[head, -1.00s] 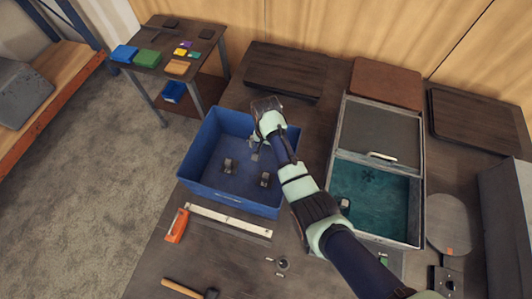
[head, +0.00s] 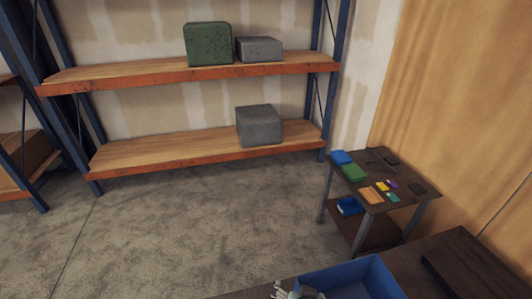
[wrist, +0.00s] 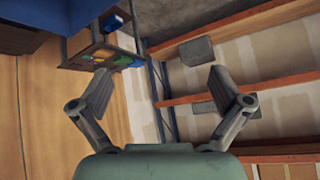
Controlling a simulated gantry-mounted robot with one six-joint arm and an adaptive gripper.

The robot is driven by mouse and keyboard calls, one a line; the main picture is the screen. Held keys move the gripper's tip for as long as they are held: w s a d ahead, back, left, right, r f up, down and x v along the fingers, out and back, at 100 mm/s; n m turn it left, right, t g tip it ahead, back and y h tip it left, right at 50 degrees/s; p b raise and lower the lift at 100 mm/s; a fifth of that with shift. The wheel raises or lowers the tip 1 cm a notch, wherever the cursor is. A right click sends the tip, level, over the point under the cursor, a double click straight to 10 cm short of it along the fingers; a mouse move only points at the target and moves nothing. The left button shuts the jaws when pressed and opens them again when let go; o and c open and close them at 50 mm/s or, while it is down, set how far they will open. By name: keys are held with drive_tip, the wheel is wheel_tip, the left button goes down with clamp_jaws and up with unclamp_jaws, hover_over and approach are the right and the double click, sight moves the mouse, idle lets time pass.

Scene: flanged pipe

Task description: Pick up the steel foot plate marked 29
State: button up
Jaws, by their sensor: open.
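No steel foot plate marked 29 can be made out in either current view. My gripper (wrist: 160,88) is open in the wrist view, its two fingers spread wide with nothing between them. In the head view, part of my arm's end shows at the bottom edge, by the left side of the blue bin (head: 375,272). Only the bin's far part is in frame, and its contents are out of sight.
The dark workbench (head: 445,250) shows at lower right. A small side table (head: 404,176) beyond it holds several coloured blocks and dark flat pieces. A shelf rack (head: 110,158) with a green box (head: 208,44) and grey boxes (head: 259,125) stands behind. Open floor lies between.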

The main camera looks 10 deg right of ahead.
drive_tip(key=s+a+r+n+t+y, duration=0.1)
drive_tip(key=s+a+r+n+t, duration=0.1)
drive_tip(key=a+r, duration=0.4)
drive_tip(key=s+a+r+n+t+y, duration=0.1)
drive_tip(key=s+a+r+n+t, duration=0.1)
drive_tip(key=a+r, duration=0.4)
drive_tip(key=s+a+n, duration=0.1)
drive_tip(key=a+n, duration=0.1)
drive_tip(key=shift+s+a+r+t+p, duration=0.2)
drive_tip(key=shift+a+r+t+p, duration=0.15)
drive_tip(key=shift+a+r+t, duration=0.05)
drive_tip(key=c, duration=0.7)
